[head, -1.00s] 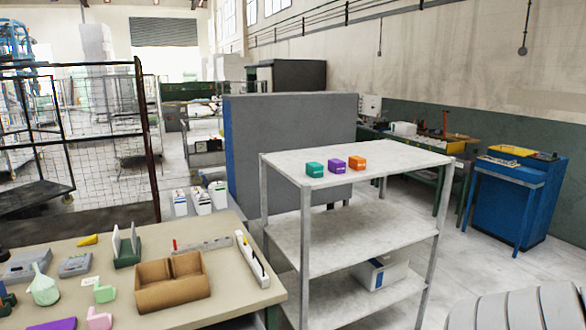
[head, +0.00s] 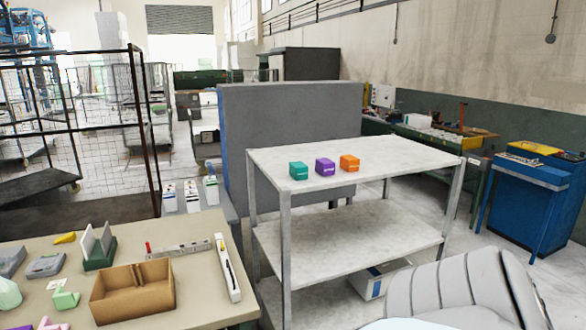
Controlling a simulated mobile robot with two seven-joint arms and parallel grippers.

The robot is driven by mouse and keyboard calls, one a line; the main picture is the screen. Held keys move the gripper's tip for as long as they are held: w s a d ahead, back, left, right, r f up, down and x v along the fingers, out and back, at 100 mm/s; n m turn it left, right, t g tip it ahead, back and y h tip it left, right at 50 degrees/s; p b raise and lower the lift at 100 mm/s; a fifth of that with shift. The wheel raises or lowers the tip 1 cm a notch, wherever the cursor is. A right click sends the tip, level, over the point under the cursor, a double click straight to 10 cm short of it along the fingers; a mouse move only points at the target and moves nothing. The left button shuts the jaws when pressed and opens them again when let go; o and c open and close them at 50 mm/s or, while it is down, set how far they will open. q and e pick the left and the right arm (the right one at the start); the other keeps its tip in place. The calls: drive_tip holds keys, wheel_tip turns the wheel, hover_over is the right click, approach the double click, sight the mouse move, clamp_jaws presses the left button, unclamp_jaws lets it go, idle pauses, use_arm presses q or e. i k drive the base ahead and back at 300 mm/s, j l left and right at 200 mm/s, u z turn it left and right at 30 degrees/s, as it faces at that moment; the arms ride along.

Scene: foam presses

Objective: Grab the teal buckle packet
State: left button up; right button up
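The teal buckle packet (head: 299,171) is a small box with a pale label on its front. It stands on the top shelf of the metal shelf unit (head: 400,157), the leftmost of three packets in a row. A purple packet (head: 325,167) stands just right of it, with a small gap. An orange packet (head: 349,163) stands at the right end. Neither of my grippers shows in the head view, so I cannot see whether they are open or shut.
A beige table (head: 200,300) with a brown divided box (head: 132,290), a green holder (head: 99,250) and other small items fills the lower left. A grey panel (head: 290,120) stands behind the shelf unit. A blue cabinet (head: 525,205) is at right. Most of the top shelf is bare.

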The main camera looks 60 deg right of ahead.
sight(298, 170)
drive_tip(key=k+l, duration=0.1)
drive_tip(key=l, duration=0.35)
drive_tip(key=k+l+u, duration=0.1)
drive_tip(key=l, duration=0.3)
drive_tip(key=k+l, duration=0.15)
drive_tip(key=l, duration=0.25)
drive_tip(key=k+l+u, duration=0.1)
drive_tip(key=l, duration=0.35)
drive_tip(key=k+l, duration=0.15)
drive_tip(key=l, duration=0.25)
drive_tip(key=u, duration=0.05)
